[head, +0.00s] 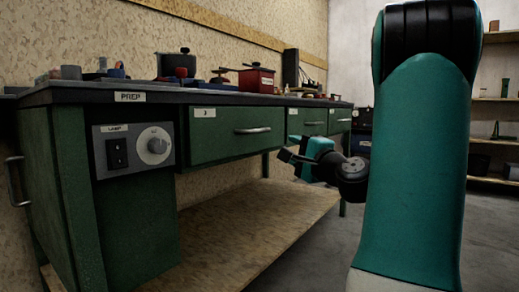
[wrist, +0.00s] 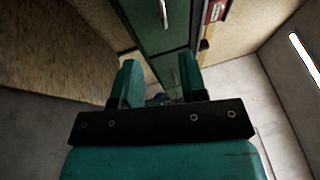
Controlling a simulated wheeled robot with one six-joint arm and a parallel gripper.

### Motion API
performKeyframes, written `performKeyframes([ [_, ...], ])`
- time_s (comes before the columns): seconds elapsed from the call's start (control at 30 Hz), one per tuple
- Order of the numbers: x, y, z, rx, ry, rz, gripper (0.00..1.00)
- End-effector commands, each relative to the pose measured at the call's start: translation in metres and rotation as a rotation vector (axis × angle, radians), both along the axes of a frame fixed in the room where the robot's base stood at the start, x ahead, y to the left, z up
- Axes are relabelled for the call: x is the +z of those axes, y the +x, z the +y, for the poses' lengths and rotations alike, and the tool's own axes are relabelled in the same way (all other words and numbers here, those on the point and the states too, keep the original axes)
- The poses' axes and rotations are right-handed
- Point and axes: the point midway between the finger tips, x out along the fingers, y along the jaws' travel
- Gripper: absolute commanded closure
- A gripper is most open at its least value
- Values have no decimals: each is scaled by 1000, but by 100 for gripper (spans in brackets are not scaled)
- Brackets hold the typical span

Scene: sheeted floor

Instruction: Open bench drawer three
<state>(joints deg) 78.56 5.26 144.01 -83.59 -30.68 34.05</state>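The green bench has a wide drawer (head: 238,132) with a bar handle (head: 260,130); its small label seems to read 3. It looks closed. Two smaller drawers, one on the left (head: 307,121) and one on the right (head: 340,120), sit farther along and also look closed. My gripper (head: 296,153) is in front of the bench, right of and slightly below the wide drawer's handle, apart from it. In the wrist view my gripper (wrist: 160,78) has its fingers apart with nothing held.
A control panel (head: 134,147) with a switch and a knob is on the bench's near end, under a PREP label. A red pot (head: 257,79) and other items stand on the benchtop. A wooden lower shelf (head: 250,225) extends below the drawers. Grey floor is open at right.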

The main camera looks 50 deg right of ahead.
Motion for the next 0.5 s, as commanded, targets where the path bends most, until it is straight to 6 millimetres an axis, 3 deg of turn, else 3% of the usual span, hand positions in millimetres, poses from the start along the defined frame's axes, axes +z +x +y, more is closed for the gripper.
performKeyframes([
  [0.27, 13, 29, -10, 2, 8, -2, 61],
  [0.5, 20, 81, -26, 4, -3, -4, 61],
])
